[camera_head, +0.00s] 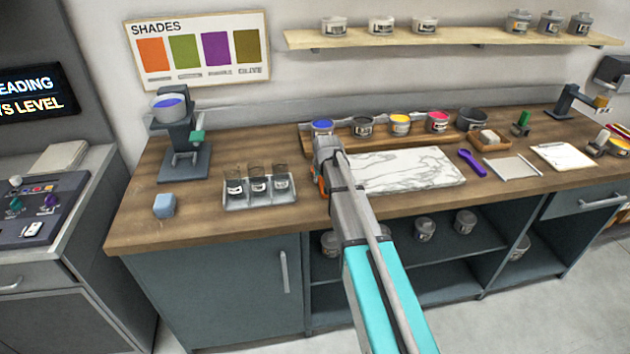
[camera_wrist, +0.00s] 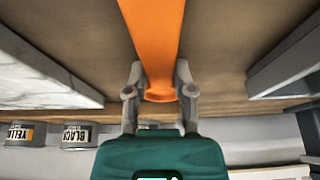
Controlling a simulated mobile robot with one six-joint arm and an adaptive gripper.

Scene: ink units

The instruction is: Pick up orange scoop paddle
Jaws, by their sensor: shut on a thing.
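The orange scoop paddle (camera_wrist: 154,40) fills the upper middle of the wrist view, running out past the top edge. My gripper (camera_wrist: 160,78) is shut on it, with one finger on each side near its rounded end. In the head view only a small orange edge (camera_head: 319,186) of the paddle shows beside my gripper (camera_head: 324,178), between the marble slab and the tray of dark jars. My arm hides the rest. I cannot tell whether the paddle touches the counter.
The white marble slab (camera_head: 408,170) lies right of my gripper. The tray (camera_head: 236,203) of dark jars is to the left. Ink tins, including a yellow-topped one (camera_head: 400,124), stand behind. A purple scoop (camera_head: 472,163) lies right of the slab. Bare wood (camera_head: 225,232) shows along the front.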

